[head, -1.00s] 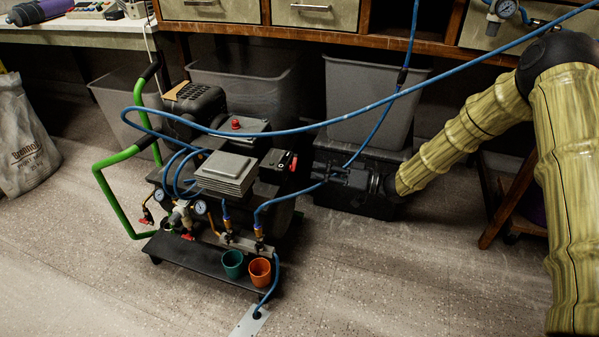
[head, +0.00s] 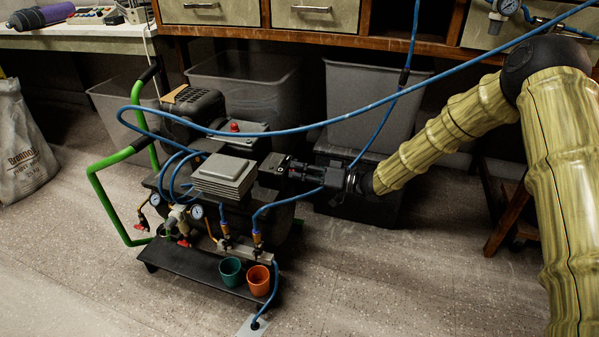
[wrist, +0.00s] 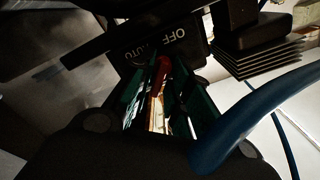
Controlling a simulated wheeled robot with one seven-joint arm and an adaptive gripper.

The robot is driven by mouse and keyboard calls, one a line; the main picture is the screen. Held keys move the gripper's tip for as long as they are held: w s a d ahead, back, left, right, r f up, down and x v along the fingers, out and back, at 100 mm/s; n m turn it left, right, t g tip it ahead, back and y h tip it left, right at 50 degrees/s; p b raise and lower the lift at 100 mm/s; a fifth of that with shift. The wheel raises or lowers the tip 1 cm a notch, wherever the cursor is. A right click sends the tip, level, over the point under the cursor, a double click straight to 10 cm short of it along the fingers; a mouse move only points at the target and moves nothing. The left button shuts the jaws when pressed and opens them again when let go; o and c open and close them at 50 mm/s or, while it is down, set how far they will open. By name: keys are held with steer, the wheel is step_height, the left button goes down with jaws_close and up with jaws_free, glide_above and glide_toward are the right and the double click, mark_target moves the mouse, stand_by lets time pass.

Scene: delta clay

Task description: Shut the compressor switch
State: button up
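The compressor switch (head: 272,166) is a black box on the compressor's right side, behind the grey finned block. In the wrist view its label plate (wrist: 152,40) reads OFF and AUTO, upside down. A red lever (wrist: 162,66) shows just below that plate. My gripper (head: 290,168) reaches in from the right, its fingertips close against the box. In the wrist view its green-lined fingers (wrist: 163,88) stand apart, one on each side of the red lever. Whether either finger touches the lever cannot be told. The head view hides the lever behind the gripper.
A blue hose (head: 318,127) arches over the compressor and my gripper; another stretch (wrist: 240,115) crosses the wrist view's right side. The finned block (head: 224,175) is just left of the switch. Grey bins (head: 370,100) stand behind. Green and orange cups (head: 258,280) sit on the front plate.

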jaws_close()
steer(key=shift+r+p, duration=0.1)
steer(key=shift+p, duration=0.25)
steer(key=n+p, duration=0.2)
steer(key=p, duration=0.1)
steer(key=shift+s+r+n+p, duration=0.2)
steer(key=shift+n+p, duration=0.1)
steer(key=shift+n, duration=0.1)
steer(key=n+p, duration=0.4)
steer(key=shift+s+a, duration=0.1)
steer(key=shift+s+f+n+p, duration=0.15)
steer(key=shift+n+p, duration=1.15)
steer(key=shift+n, duration=0.95)
steer(key=shift+s+f+n+p, duration=0.15)
steer(key=shift+n+p, duration=1.1)
steer(key=shift+n, duration=1)
steer(key=shift+w, duration=0.1)
